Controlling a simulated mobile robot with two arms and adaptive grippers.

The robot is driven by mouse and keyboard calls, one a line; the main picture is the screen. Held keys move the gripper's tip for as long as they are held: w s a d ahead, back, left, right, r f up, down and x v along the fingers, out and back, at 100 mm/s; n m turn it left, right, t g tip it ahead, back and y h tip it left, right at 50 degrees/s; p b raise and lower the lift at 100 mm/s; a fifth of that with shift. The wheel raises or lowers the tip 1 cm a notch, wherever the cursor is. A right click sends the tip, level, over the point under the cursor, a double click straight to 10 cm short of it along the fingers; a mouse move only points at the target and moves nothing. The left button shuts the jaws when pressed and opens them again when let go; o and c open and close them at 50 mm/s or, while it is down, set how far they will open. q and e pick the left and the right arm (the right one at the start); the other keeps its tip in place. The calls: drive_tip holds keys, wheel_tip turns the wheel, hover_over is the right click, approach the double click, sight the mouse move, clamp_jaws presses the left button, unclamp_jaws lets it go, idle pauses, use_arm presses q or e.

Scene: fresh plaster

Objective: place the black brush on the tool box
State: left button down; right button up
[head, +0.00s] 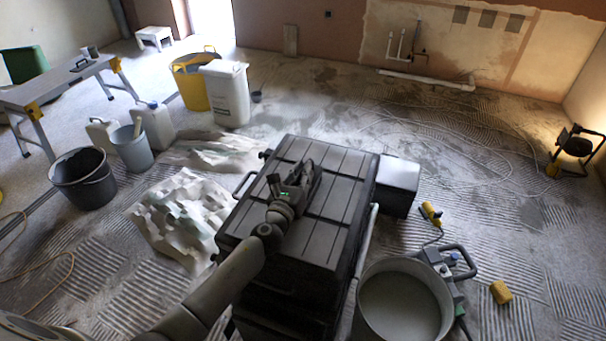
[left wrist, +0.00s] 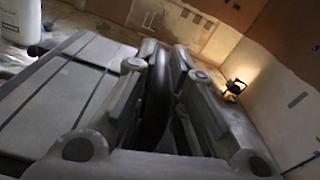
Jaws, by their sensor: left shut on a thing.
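The tool box (head: 345,225) is a large black chest with a ribbed lid, in the middle of the head view. Its lid also shows in the left wrist view (left wrist: 60,85). My left arm reaches in from the lower left, and my left gripper (head: 305,182) is over the far half of the lid. It is shut on a dark, curved thing, which I take for the black brush (left wrist: 158,98), between the fingers in the left wrist view. The fingers hide much of it. I cannot tell whether it touches the lid. My right gripper is not in view.
A bucket of grey mix (head: 402,302) and a yellow-handled tool (head: 431,213) are at the right. A lit work lamp (head: 574,148) stands far right.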

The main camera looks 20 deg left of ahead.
use_arm(q)
drive_tip(key=c, duration=1.5)
unclamp_jaws()
drive_tip(key=shift+r, duration=0.15)
drive_tip(key=s, duration=1)
drive_tip(key=shift+s+a, duration=0.2)
drive_tip(key=shift+s, duration=0.85)
